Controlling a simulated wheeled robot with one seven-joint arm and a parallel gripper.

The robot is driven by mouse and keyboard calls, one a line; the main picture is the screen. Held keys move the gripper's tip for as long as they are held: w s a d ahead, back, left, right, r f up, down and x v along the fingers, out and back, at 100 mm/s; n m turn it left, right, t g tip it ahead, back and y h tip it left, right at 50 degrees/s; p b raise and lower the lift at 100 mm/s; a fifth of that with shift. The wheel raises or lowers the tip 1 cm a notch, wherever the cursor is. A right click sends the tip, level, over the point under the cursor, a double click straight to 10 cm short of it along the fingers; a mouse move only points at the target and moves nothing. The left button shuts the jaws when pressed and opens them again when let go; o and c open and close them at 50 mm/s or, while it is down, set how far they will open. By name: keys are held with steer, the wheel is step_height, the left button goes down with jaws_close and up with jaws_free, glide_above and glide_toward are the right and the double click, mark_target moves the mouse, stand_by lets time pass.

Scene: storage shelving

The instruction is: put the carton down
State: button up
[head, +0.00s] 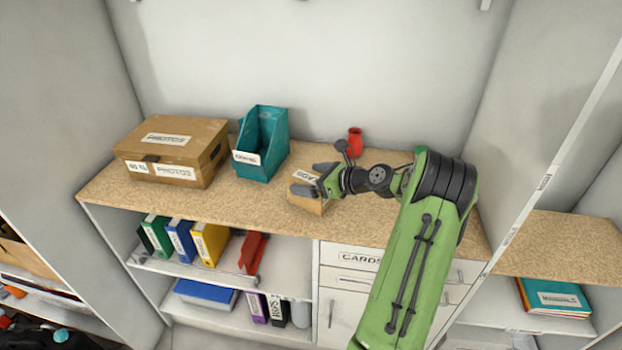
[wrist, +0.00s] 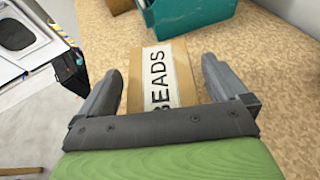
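The carton (head: 309,205) is a small brown box with a white label. In the wrist view the label on the carton (wrist: 163,78) reads "BEADS". It appears to rest on the speckled tan countertop (head: 240,207), near its front edge. My gripper (head: 313,180) is at the carton, with one finger on either side of it. In the wrist view my gripper (wrist: 160,80) is open, and narrow gaps show between the fingers and the carton's sides. The carton's near end is hidden behind the gripper's palm, and its underside is not visible.
A teal holder (head: 262,145) and a large brown "PHOTOS" box (head: 172,150) stand to the left on the countertop. A red cup (head: 355,141) stands behind my gripper. Countertop is bare between the holder and the cup.

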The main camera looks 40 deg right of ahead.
steer(key=p+v, duration=0.2)
steer(key=v, duration=1)
steer(key=w+a+r+n+g, duration=0.2)
steer(key=a+n+g, duration=0.1)
steer(key=a+n, duration=0.65)
steer(key=w+a+r+n+g, duration=0.1)
steer(key=a+r+n+g, duration=0.25)
steer(key=a+n, duration=0.65)
steer(key=s+a+r+n+h, duration=0.1)
steer(key=s+a+n, duration=0.5)
steer(key=s, duration=0.3)
steer(key=s+a+r+n+g+h, duration=0.1)
steer(key=s+a+n+h, duration=0.1)
steer(key=s+a+n, duration=0.5)
steer(key=shift+s+a+h, duration=0.25)
steer(key=shift+s+h, duration=0.05)
steer(key=shift+s, duration=0.85)
steer(key=shift+n, duration=0.25)
steer(key=shift+a, duration=0.1)
